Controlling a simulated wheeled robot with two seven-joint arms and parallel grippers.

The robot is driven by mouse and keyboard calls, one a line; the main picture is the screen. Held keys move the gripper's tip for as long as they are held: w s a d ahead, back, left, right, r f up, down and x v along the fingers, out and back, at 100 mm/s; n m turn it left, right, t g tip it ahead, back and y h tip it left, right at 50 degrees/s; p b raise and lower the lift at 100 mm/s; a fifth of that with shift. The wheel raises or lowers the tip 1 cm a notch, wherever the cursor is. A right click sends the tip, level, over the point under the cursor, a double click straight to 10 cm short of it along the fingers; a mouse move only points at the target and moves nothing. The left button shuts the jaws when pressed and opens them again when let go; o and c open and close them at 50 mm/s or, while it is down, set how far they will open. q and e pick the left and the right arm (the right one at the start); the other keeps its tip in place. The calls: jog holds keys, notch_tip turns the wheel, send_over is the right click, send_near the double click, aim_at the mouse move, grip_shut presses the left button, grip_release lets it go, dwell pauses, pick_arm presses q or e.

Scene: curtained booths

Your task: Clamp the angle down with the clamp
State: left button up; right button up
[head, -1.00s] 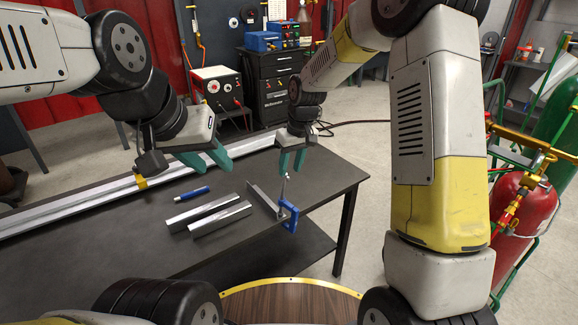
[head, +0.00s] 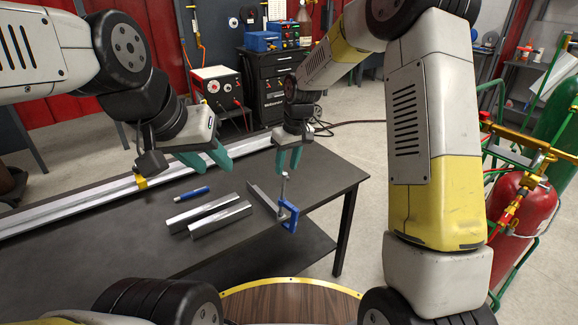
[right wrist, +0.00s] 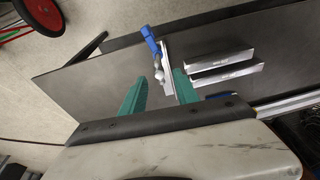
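The blue C-clamp (head: 289,214) sits at the table's front right edge, its screw (head: 284,188) standing upright. A grey steel angle (head: 263,198) lies beside it, its end at the clamp. In the right wrist view the clamp (right wrist: 150,38) and the pale angle (right wrist: 167,52) show beyond the fingers. My right gripper (head: 287,172) is open, its teal fingers pointing down around or just above the top of the screw. I cannot tell whether they touch it. My left gripper (head: 214,168) is open and empty above the table, well left of the clamp.
Two silver bars (head: 218,218) lie left of the angle, with a blue marker-like cylinder (head: 192,194) behind them. A long rail (head: 95,203) runs along the table's back. Red and green gas cylinders (head: 522,200) stand right of the table (head: 130,240). The table's left front is clear.

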aim_at(285, 174)
jog(key=shift+f, duration=0.15)
jog(key=shift+x, duration=1.4)
jog(key=shift+c, duration=0.5)
grip_shut()
jog(key=shift+a, duration=0.1)
